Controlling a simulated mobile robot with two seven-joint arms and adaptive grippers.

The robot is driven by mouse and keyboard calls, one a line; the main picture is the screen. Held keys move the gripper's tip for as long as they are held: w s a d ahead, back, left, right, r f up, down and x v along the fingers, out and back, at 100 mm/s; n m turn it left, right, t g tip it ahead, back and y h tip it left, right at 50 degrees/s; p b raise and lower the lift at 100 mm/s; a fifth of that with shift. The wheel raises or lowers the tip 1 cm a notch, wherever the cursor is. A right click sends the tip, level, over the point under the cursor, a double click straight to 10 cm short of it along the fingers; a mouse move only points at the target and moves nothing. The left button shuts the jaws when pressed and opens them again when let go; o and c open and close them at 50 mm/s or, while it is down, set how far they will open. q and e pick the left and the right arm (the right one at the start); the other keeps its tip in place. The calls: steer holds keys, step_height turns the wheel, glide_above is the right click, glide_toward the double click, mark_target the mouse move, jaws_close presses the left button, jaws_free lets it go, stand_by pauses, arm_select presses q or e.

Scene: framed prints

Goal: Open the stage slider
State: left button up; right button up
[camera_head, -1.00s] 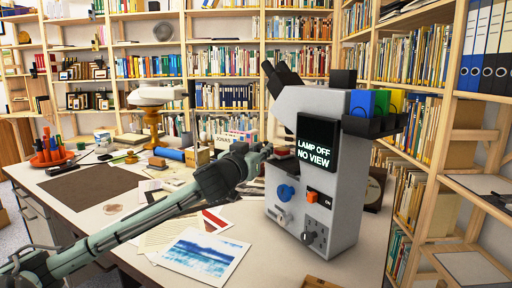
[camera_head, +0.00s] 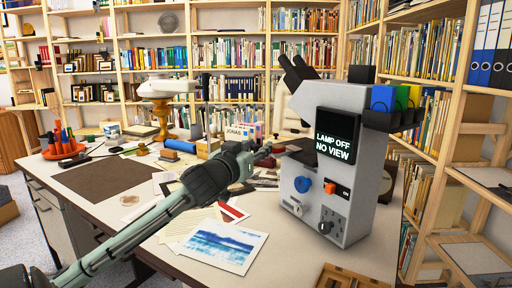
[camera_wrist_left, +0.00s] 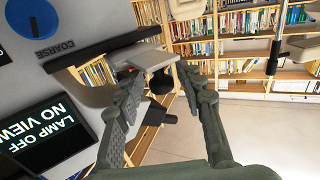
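A grey microscope (camera_head: 355,170) stands on the desk with black eyepieces and a black screen (camera_head: 335,135) reading "LAMP OFF NO VIEW". Its front has a blue knob (camera_head: 302,184) and an orange switch (camera_head: 330,187). The dark stage (camera_head: 306,152) juts out on its left side. In the left wrist view, a dark bar (camera_wrist_left: 100,46) and a pale plate (camera_wrist_left: 146,57) lie beyond my fingers; I cannot tell which part is the slider. My left gripper (camera_head: 266,154) is beside the stage. Its fingers are apart in the left wrist view (camera_wrist_left: 158,85), with nothing held. My right gripper is not in view.
Papers and a blue print (camera_head: 222,246) lie on the desk in front of the microscope. A red pen holder (camera_head: 63,148) and a brown mat (camera_head: 98,178) are at the left. A wooden tray (camera_head: 350,278) is at the front edge. Bookshelves line the back and right.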

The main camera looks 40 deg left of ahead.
arm_select(q)
steer(key=shift+r, duration=0.1)
steer(key=v, duration=0.7)
steer(key=shift+s, duration=0.25)
steer(key=shift+d, duration=0.1)
stand_by(0.4)
